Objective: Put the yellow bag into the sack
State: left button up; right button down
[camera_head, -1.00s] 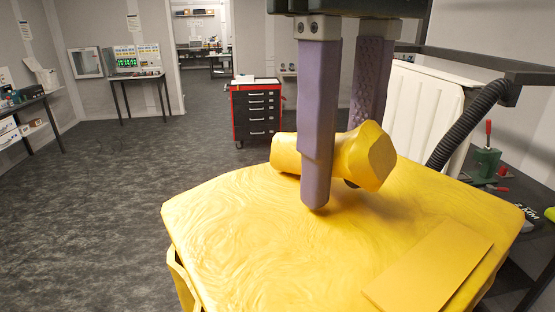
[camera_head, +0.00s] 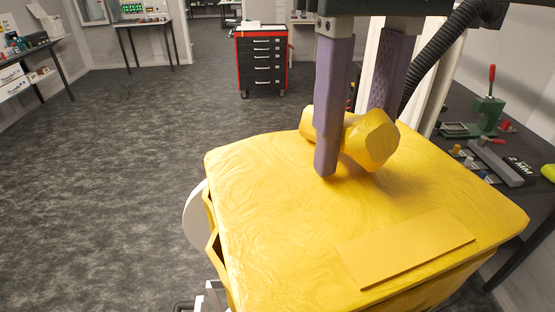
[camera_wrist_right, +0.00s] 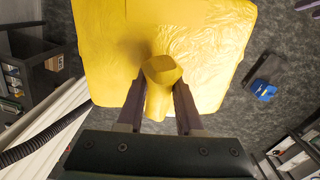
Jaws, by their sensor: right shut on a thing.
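The yellow bag (camera_head: 290,200) is a large, wrinkled, boxy yellow body with a flat rectangular patch on its top near side. A thick yellow neck (camera_head: 372,140) stands at its far side. My right gripper (camera_head: 355,165) comes down from above and is shut on this neck, one purple finger on each side. In the right wrist view, the gripper (camera_wrist_right: 160,105) has the neck (camera_wrist_right: 161,75) between its fingers, with the bag's broad surface (camera_wrist_right: 110,50) beyond. I cannot make out a separate sack. My left gripper is not in view.
A dark bench (camera_head: 535,150) with a green-and-red tool (camera_head: 487,115) is close on the right. A black corrugated hose (camera_head: 440,55) hangs beside my right gripper. A red drawer cabinet (camera_head: 262,62) stands behind. The grey floor (camera_head: 120,190) at left is open. A white rounded thing (camera_head: 194,212) shows beside the bag.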

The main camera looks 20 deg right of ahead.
jog(key=shift+m, duration=0.9)
jog(key=a+f+b, duration=0.1)
jog(key=f+b, duration=0.3)
jog(key=f, duration=0.3)
jog(key=a+f+b, duration=0.1)
jog(key=f+b, duration=0.3)
jog(key=f, duration=0.3)
jog(key=a+f+b, duration=0.1)
jog(key=f+b, duration=0.4)
jog(key=f, duration=0.3)
jog(key=shift+a, duration=0.1)
notch_tip(320, 180, down, 40)
jog(key=s+m+b, duration=0.1)
jog(key=s+b, duration=0.1)
jog(key=b, duration=2.1)
jog(key=shift+a+r, duration=0.2)
jog(key=shift+a, duration=0.2)
jog(key=shift+f, duration=0.1)
jog(key=c, duration=0.6)
grip_release()
jog(key=shift+f, duration=0.1)
jog(key=shift+o, duration=0.2)
